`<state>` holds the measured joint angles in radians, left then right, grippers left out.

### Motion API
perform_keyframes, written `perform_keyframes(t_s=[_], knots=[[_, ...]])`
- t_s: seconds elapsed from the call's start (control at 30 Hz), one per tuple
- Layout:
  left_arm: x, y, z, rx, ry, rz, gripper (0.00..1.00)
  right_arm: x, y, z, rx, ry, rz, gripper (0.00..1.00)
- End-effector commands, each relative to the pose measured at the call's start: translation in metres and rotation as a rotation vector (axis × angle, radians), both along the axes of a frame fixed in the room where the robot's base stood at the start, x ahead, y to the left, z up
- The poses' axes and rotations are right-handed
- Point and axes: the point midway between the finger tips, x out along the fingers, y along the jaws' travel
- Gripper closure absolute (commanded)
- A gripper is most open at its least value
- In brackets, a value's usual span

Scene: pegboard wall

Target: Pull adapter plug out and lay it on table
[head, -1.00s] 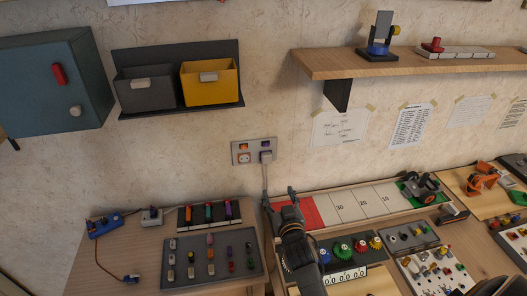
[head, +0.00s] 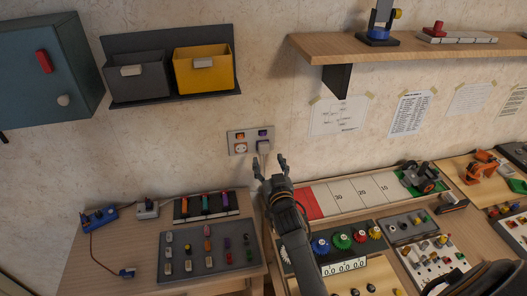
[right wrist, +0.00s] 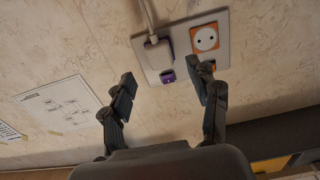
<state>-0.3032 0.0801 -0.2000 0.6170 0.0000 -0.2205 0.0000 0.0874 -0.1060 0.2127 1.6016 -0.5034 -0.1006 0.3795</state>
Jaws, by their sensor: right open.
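The adapter plug (head: 263,147) is a pale block seated in the right side of the grey socket plate (head: 240,149) on the wall. In the right wrist view the plug (right wrist: 158,53) shows with its cable running up out of the picture. My right gripper (head: 269,162) is open and empty, just below and in front of the plug. In the right wrist view its two fingers (right wrist: 165,82) stand apart, one on each side of the plug's line, not touching it. The wooden table (head: 110,238) lies below. My left gripper is not in view.
On the table are a grey peg board (head: 208,268), a blue device (head: 98,218) and a small white-grey box (head: 148,209). Wall bins (head: 203,78) hang upper left. A wooden shelf (head: 420,50) juts out upper right. The table's left part has some bare wood.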

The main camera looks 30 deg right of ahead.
Motion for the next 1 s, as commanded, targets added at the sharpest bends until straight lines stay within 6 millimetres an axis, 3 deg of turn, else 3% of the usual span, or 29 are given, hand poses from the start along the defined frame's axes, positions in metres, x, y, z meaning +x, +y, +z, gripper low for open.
perform_keyframes(t_s=[0.2, 0.4, 1.0], knots=[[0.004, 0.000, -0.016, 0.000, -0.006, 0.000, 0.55, 0.031, -0.008, -0.002, 0.001, -0.001, 0.000, 0.40], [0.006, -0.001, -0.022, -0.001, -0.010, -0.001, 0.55, 0.047, -0.013, -0.001, -0.001, -0.001, -0.001, 0.40], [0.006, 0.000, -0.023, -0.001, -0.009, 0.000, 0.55, 0.052, -0.014, 0.000, 0.000, 0.000, -0.001, 0.40]])
